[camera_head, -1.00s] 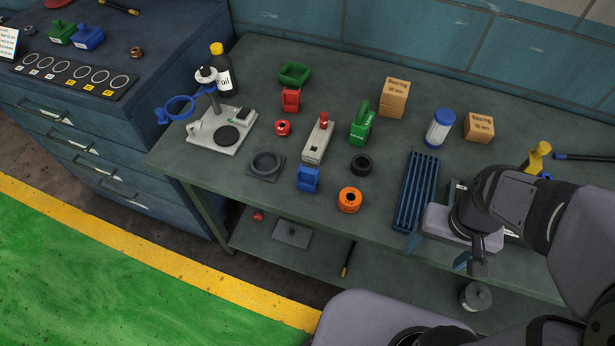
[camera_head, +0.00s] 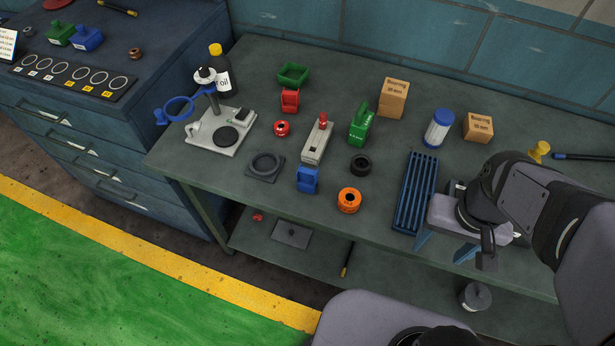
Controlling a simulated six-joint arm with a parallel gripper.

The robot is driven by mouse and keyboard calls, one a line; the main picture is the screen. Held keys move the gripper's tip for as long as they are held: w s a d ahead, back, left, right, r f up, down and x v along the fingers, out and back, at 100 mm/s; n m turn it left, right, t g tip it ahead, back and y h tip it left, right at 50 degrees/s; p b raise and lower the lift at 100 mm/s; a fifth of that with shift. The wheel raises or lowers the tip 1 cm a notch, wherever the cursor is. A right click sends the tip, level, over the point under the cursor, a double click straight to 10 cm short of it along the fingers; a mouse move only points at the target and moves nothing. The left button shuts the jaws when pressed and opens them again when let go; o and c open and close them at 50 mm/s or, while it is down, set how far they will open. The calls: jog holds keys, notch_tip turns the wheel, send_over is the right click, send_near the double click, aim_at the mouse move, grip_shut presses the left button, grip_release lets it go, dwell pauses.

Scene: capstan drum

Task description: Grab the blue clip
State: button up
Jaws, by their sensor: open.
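The blue clip (camera_head: 307,180) stands on the grey-green bench, at the near end of a grey device with a red top (camera_head: 317,140). It looks like a small squared block with an opening, and nothing covers it. My gripper (camera_head: 444,248) is at the bench's front edge, well to the right of the clip and a little nearer the camera. Its two blue fingers are spread apart and empty, pointing down and toward the camera.
An orange ring (camera_head: 349,200) and a black ring (camera_head: 360,166) lie right of the clip. A blue slotted rack (camera_head: 415,192) lies between them and my gripper. A dark square plate with a ring (camera_head: 265,166) lies left of the clip. A green part (camera_head: 361,127) stands behind.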

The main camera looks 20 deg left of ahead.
jog(key=w+a+r+n+t+h+b, duration=0.1)
jog(key=w+a+n+t+h, duration=0.3)
jog(key=a+n+t, duration=0.7)
jog(key=w+a+r+n+t+h+b, duration=0.15)
jog(key=w+a+n+h, duration=0.35)
jog(key=n, duration=1.2)
jog(key=s+a+n+t+y+b, duration=0.1)
jog(key=s+a+n+t+y, duration=0.3)
jog(key=a, duration=0.4)
jog(key=s+a+n+t+y, duration=0.2)
jog(key=a+n+y, duration=0.35)
jog(key=a, duration=0.25)
jog(key=m, duration=0.1)
send_near(307, 180)
jog(key=w, duration=0.3)
jog(key=shift+w+a+r+g, duration=0.1)
jog(key=shift+w+a+g, duration=0.15)
jog(key=shift+w+p, duration=0.4)
jog(key=shift+w, duration=0.7)
jog(key=shift+w+r+p, duration=0.15)
jog(key=shift+w+p, duration=0.2)
jog(key=shift+w, duration=0.05)
jog(key=shift+w+p, duration=0.85)
jog(key=shift+w, duration=1.3)
